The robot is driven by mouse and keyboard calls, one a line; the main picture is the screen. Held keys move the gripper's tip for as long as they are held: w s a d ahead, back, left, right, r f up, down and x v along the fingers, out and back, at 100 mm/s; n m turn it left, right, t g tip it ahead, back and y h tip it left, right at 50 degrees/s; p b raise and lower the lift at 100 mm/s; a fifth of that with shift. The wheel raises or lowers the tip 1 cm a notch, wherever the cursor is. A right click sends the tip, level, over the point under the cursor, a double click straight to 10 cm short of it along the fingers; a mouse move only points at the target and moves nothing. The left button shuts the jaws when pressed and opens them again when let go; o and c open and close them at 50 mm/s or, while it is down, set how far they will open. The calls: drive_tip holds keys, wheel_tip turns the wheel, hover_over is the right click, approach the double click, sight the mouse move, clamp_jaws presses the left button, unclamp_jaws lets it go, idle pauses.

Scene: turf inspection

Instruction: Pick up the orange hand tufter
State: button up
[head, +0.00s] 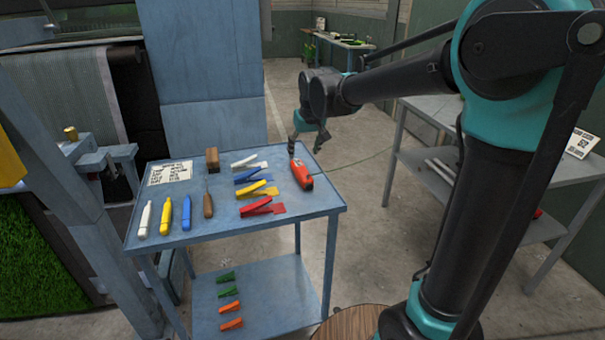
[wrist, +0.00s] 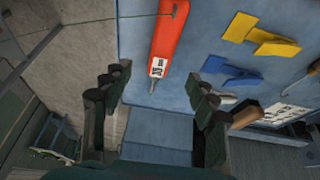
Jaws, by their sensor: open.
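The orange hand tufter (head: 303,178) lies at the back right of the blue table top. My gripper (head: 305,146) is open above the table's back edge, close to the tufter's far end. In the wrist view its two fingers (wrist: 158,88) are spread with nothing between them; the tufter's tip shows beyond, between their lines. I cannot tell the exact height of the fingers above the table.
On the blue table (head: 322,200), white, blue, yellow and red clips lie left of the tufter. A brown block (head: 212,158), a wooden-handled tool (head: 208,205) and a paper sheet (head: 170,173) lie farther left. Several clips lie on the lower shelf (head: 262,285). A grey bench (head: 435,108) stands right.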

sight(301, 168)
drive_tip(key=x, duration=0.4)
drive_tip(key=shift+f, duration=0.1)
drive_tip(key=shift+s+x, duration=0.15)
drive_tip(key=shift+x, duration=1.2)
drive_tip(key=shift+s+x, duration=0.1)
drive_tip(key=shift+x, duration=1.2)
drive_tip(key=shift+f, duration=0.1)
clamp_jaws()
